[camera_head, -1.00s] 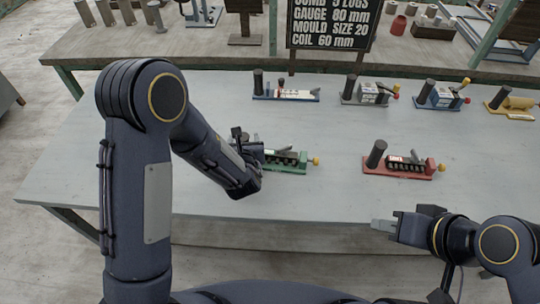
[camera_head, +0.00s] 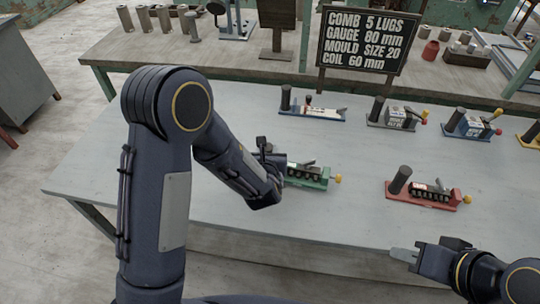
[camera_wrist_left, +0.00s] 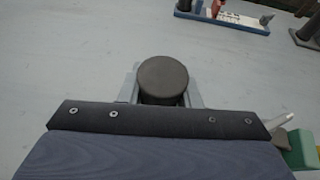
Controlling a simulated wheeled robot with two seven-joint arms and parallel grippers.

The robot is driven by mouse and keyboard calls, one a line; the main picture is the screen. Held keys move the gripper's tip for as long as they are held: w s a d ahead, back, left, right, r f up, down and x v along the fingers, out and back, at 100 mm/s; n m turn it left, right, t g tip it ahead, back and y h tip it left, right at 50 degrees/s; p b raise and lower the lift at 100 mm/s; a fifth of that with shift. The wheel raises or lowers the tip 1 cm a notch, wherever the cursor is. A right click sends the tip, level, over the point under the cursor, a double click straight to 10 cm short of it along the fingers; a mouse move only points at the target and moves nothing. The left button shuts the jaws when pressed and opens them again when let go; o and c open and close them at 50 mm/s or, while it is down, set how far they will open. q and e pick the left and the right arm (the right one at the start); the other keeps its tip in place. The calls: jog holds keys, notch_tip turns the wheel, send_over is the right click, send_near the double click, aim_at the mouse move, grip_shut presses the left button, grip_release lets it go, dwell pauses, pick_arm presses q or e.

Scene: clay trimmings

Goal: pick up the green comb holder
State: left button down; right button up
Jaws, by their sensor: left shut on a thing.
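In the left wrist view, the gripper is shut on the holder's dark round post (camera_wrist_left: 163,80), and a green corner of the holder (camera_wrist_left: 302,150) shows at the right. I cannot tell whether the base touches the table. My right gripper (camera_head: 405,255) is over the table's front edge, apart from everything; its opening is unclear.
A red holder (camera_head: 425,196) stands to the right. Blue-based (camera_head: 312,113), grey (camera_head: 392,119) and another blue holder (camera_head: 470,126) stand behind. A black sign (camera_head: 362,40) reads "COMB 5 LUGS". The table's left part is clear.

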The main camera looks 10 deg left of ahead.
pick_arm(q)
jog(key=s+d+r+b, duration=0.1)
jog(key=s+d+r, duration=0.2)
jog(key=s+r, duration=0.9)
jog(key=shift+w+a+f+b, duration=0.4)
jog(key=shift+w+f+b, duration=1.05)
jog(key=shift+f+b, duration=0.3)
jog(key=shift+w+a+f+b, duration=0.4)
jog(key=shift+w+f+b, duration=1.2)
jog(key=shift+b, duration=0.25)
jog(key=shift+w+a+f+b, duration=0.4)
jog(key=shift+w+f+b, duration=0.95)
jog(key=shift+f+b, duration=0.45)
jog(key=shift+f+b+x, duration=0.2)
jog(key=shift+b+x, duration=0.55)
jog(key=shift+x, duration=0.3)
jog(key=shift+s, duration=0.1)
jog(key=shift+a, duration=0.1)
jog(key=shift+w+f+b, duration=0.4)
jog(key=shift+f+b, duration=0.15)
jog(key=shift+b, duration=0.05)
jog(key=shift+w+a+f, duration=0.1)
jog(key=shift+w+f, duration=0.1)
jog(key=shift+w, duration=0.1)
jog(key=shift+b, duration=0.3)
